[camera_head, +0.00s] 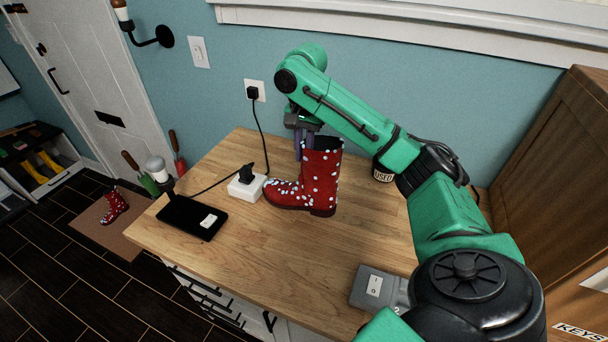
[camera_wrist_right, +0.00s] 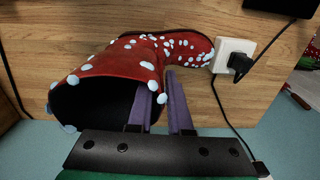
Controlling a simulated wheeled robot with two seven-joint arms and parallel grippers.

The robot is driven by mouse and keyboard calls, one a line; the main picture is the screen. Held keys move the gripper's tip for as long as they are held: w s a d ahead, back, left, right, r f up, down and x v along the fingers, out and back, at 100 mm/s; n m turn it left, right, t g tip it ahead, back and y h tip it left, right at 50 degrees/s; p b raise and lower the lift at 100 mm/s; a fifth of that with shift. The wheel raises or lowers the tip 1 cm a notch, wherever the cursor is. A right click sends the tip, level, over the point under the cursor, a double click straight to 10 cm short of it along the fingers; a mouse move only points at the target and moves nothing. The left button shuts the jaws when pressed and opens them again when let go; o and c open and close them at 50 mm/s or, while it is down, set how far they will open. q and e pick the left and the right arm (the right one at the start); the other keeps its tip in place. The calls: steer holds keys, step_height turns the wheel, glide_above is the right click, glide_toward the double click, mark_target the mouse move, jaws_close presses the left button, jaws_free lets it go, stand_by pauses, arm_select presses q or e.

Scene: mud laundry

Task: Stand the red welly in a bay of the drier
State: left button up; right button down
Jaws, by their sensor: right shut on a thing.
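A red welly with pale spots (camera_head: 320,175) is upright at the back of the wooden counter, toe to the left; I cannot tell whether its sole touches the wood. My right gripper (camera_head: 303,150) is shut on its top edge. In the right wrist view the gripper (camera_wrist_right: 160,100) has one finger at the open mouth of the welly (camera_wrist_right: 115,65) and the other outside. I cannot surely pick out the drier; a low black unit with a white label (camera_head: 190,216) lies on the counter. My left gripper is not in view.
A white socket block with a black plug (camera_head: 246,188) sits by the welly's toe, and its cord runs to the wall. A grey switch box (camera_head: 372,288) is at the front. A tin marked USED (camera_head: 382,173) stands behind my arm. The counter's front middle (camera_head: 270,250) is bare.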

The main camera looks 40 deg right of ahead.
mark_target(304, 166)
steer(key=f, duration=0.3)
steer(key=shift+s+a+f, duration=0.1)
steer(key=shift+s+f, duration=0.1)
steer(key=shift+f, duration=0.35)
steer(key=c, duration=0.8)
jaws_free()
steer(key=shift+w, duration=0.1)
steer(key=shift+c, duration=0.2)
